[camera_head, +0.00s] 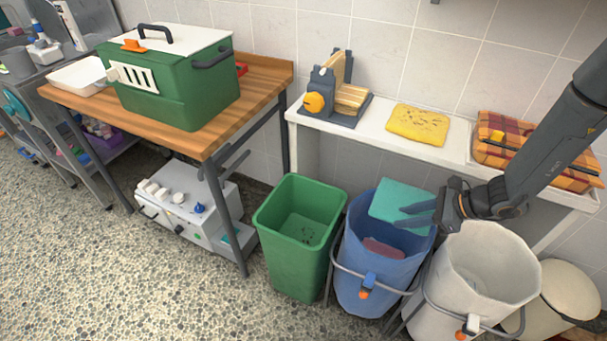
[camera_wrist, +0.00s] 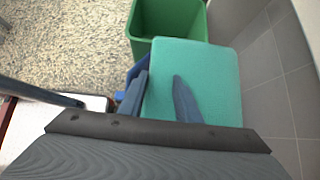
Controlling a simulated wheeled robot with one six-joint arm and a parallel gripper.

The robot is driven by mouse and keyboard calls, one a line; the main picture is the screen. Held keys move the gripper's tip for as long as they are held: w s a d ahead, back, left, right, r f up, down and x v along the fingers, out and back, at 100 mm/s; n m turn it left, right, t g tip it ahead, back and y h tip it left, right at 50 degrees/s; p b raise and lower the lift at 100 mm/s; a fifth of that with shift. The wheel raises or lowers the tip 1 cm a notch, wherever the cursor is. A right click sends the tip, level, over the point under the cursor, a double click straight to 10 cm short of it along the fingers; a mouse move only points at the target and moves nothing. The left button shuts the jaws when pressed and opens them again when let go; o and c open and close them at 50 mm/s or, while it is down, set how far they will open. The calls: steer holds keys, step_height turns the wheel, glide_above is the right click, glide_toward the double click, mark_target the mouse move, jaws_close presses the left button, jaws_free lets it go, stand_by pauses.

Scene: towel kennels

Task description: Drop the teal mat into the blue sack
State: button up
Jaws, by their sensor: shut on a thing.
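The teal mat (camera_head: 400,202) is a flat, folded-looking piece held over the mouth of the blue sack (camera_head: 373,265). My gripper (camera_head: 418,214) is shut on the mat's near right edge. In the wrist view the mat (camera_wrist: 205,75) spreads out beyond the fingers (camera_wrist: 165,98), with one finger lying across its top. The blue sack hangs in a frame with an orange-tipped pedal or clip at its front. A reddish folded cloth (camera_head: 383,248) lies inside the sack. In the wrist view the mat hides most of the sack.
A green bin (camera_head: 299,236) stands left of the blue sack, and a whitish sack (camera_head: 487,268) stands right of it. A white shelf (camera_head: 450,155) behind carries a yellow cloth (camera_head: 417,124), a plaid cloth bundle (camera_head: 490,140) and a grey device (camera_head: 335,88).

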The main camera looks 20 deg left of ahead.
steer(key=shift+f+b, duration=1.35)
steer(key=shift+f, duration=0.95)
steer(key=o, duration=1.3)
steer(key=shift+r, duration=0.1)
steer(key=b+v, duration=0.1)
steer(key=v, duration=0.6)
steer(key=shift+d+r, duration=0.25)
steer(key=shift+d, duration=0.05)
steer(key=shift+s, duration=0.1)
